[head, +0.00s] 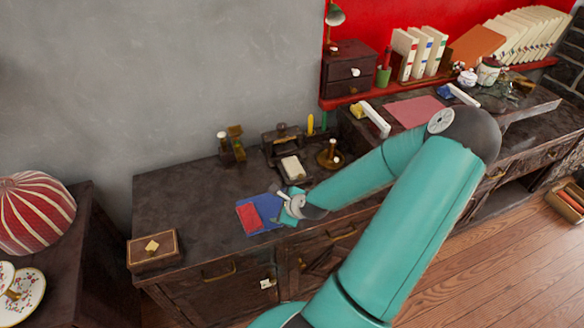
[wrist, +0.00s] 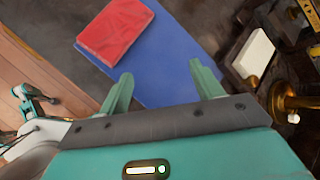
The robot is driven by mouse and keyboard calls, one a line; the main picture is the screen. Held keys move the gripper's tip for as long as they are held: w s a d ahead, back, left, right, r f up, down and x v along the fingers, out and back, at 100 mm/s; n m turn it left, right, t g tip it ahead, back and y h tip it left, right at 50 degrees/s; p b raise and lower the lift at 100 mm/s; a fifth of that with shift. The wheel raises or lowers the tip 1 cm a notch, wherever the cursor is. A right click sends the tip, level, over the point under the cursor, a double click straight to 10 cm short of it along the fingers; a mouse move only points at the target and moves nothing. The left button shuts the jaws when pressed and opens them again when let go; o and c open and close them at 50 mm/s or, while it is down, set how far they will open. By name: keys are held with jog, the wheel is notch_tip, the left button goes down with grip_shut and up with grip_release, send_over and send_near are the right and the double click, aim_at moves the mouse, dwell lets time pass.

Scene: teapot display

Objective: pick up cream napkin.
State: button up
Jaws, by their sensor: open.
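A cream-white flat block (head: 292,167) lies on a dark stand at the back of the desk; it may be the cream napkin, but I cannot tell for sure. It also shows at the upper right in the wrist view (wrist: 253,53). My gripper (wrist: 162,82) is open and empty, its fingers above the blue cloth (wrist: 180,75). In the head view my gripper (head: 287,207) is at the desk's front, nearer the camera than the cream block. A red folded piece (wrist: 116,33) lies on the blue cloth, beyond the left fingertip.
A brass candlestick (head: 330,158) stands right of the cream block and shows in the wrist view (wrist: 285,100). A small wooden box (head: 153,250) sits at the desk's left end. Bottles (head: 226,148) stand at the back.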

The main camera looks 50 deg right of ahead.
jog(key=s+d+r+m+t+h, duration=0.2)
jog(key=d+m+h, duration=0.1)
jog(key=d+m, duration=0.3)
jog(key=s+d+r+m+t+h, duration=0.1)
jog(key=s+d+r+m+h, duration=0.15)
jog(key=d+m, duration=0.3)
send_near(297, 173)
jog(key=w, duration=0.1)
jog(key=w+d, duration=0.1)
jog(key=w, duration=0.1)
jog(key=shift+w+d+f+m, duration=0.2)
jog(key=shift+w+d+m, duration=0.05)
jog(key=shift+d, duration=0.15)
jog(key=x, duration=0.5)
jog(key=shift+w+d+f, duration=0.15)
jog(key=shift+w+f, duration=0.05)
jog(key=shift+f, duration=0.2)
jog(key=c, duration=0.7)
jog(key=shift+r, duration=0.1)
jog(key=shift+c, duration=0.2)
